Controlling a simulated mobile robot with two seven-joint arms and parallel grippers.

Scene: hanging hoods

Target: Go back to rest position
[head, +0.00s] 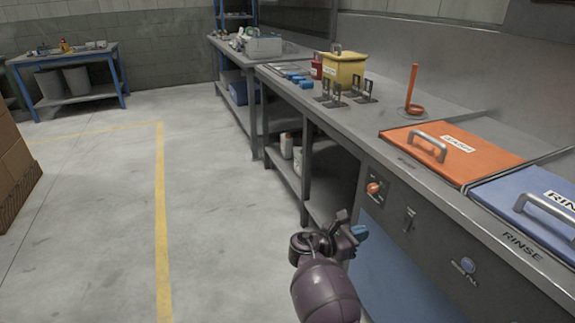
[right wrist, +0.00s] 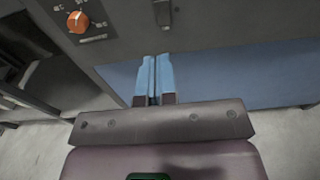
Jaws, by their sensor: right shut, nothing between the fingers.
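My right gripper (head: 361,232) is low in front of the metal counter, at the lower middle of the head view. In the right wrist view its two blue fingers (right wrist: 154,80) are together with nothing between them. The fingers point at the counter's front, near the blue panel (right wrist: 230,78); I cannot tell the exact gap. The orange knob (head: 374,188) on the counter front is just above the gripper and also shows in the right wrist view (right wrist: 78,21). My left gripper is not in view.
The counter (head: 400,165) runs along the right, with an orange lid (head: 455,152), a blue lid (head: 530,200), a yellow box (head: 344,70) and an orange hook (head: 413,90) on it. Brown boxes (head: 18,165) stand at the left edge. The floor (head: 100,230) between is clear.

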